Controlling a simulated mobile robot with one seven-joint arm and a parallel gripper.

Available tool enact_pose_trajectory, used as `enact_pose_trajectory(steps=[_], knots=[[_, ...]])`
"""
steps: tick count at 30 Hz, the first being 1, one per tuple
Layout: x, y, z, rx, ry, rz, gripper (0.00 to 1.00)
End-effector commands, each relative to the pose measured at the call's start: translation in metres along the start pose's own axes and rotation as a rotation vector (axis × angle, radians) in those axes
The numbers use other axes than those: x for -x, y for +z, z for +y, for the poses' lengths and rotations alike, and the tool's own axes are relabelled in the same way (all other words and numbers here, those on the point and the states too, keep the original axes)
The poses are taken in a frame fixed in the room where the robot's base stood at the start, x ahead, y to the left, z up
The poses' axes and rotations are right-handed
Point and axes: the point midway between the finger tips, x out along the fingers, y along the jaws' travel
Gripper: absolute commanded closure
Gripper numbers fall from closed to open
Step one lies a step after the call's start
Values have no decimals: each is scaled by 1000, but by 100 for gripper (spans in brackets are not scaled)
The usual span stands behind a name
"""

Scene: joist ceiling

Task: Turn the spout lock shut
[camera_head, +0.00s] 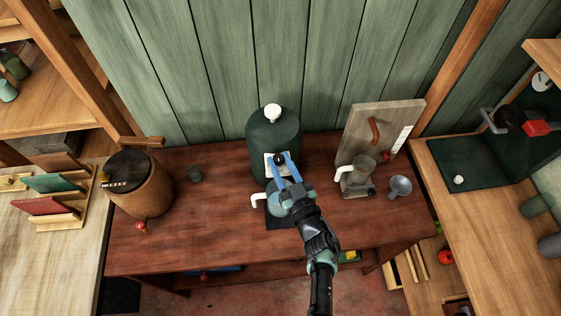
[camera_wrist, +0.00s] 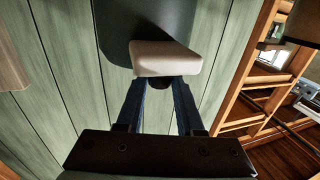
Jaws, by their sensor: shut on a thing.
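A dark green tank (camera_head: 272,135) with a white top knob stands at the back of the red-brown table, against the green plank wall. It also shows at the top of the wrist view (camera_wrist: 150,18). A small dark knob, seemingly the spout lock (camera_head: 279,159), is on its front by a pale plate. My gripper (camera_head: 283,168) reaches it with blue fingers on either side and is shut on it. In the wrist view the dark lock (camera_wrist: 162,83) sits between the fingertips, partly hidden under a pale block (camera_wrist: 165,58). Its exact turn angle cannot be told.
A pale mug (camera_head: 258,198) stands below the tank on a dark mat, partly hidden by my gripper. A wooden barrel (camera_head: 148,190) and small dark cup (camera_head: 195,173) are left. The front table is clear.

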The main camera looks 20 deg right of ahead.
Motion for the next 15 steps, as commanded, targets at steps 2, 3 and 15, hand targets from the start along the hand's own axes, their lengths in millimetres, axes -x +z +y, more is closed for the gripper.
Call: enact_pose_trajectory(steps=[2, 3, 15], knots=[[0, -2, 2, -1, 4, 5, 58], [0, -2, 2, 0, 4, 5, 51], [1, 0, 0, 0, 1, 1, 34]])
